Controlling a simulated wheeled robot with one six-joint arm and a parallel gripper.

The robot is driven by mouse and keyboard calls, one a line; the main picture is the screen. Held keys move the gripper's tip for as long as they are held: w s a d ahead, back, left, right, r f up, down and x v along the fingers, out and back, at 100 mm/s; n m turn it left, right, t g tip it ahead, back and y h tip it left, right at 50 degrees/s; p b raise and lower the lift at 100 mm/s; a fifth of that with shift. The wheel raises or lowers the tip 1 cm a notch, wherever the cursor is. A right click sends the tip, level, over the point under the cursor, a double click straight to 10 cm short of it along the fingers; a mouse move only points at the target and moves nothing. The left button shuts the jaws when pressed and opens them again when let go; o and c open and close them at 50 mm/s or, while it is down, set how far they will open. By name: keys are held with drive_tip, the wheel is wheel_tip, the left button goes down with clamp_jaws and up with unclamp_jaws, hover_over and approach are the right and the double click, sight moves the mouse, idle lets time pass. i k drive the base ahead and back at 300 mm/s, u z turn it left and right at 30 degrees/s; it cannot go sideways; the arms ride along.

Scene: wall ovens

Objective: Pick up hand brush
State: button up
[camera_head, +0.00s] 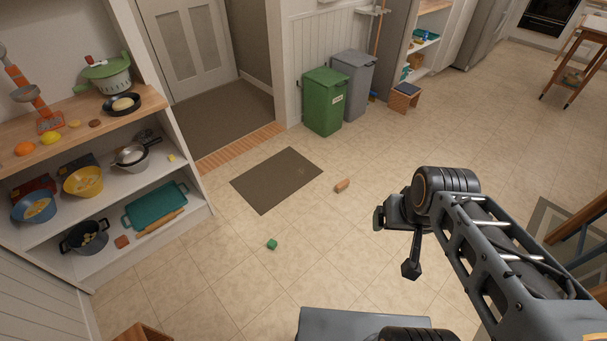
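A small tan-brown, oblong object (342,185) lies on the tiled floor, right of the dark mat. It may be the hand brush, but it is too small for me to make out bristles. My gripper (397,245) is at the end of my arm, in the right half of the view. It is above the floor, below and to the right of the oblong object in the picture, and apart from it. I see nothing held. Its fingers are partly hidden, so I cannot tell how they stand.
A small green block (272,244) lies on the floor. A dark mat (276,180) lies before the doorway. Loaded shelves (175,187) stand at left. The middle floor is mostly free.

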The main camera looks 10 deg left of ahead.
sight(343, 186)
drive_tip(key=u, duration=0.1)
drive_tip(key=i, duration=2.95)
drive_tip(key=u, duration=0.55)
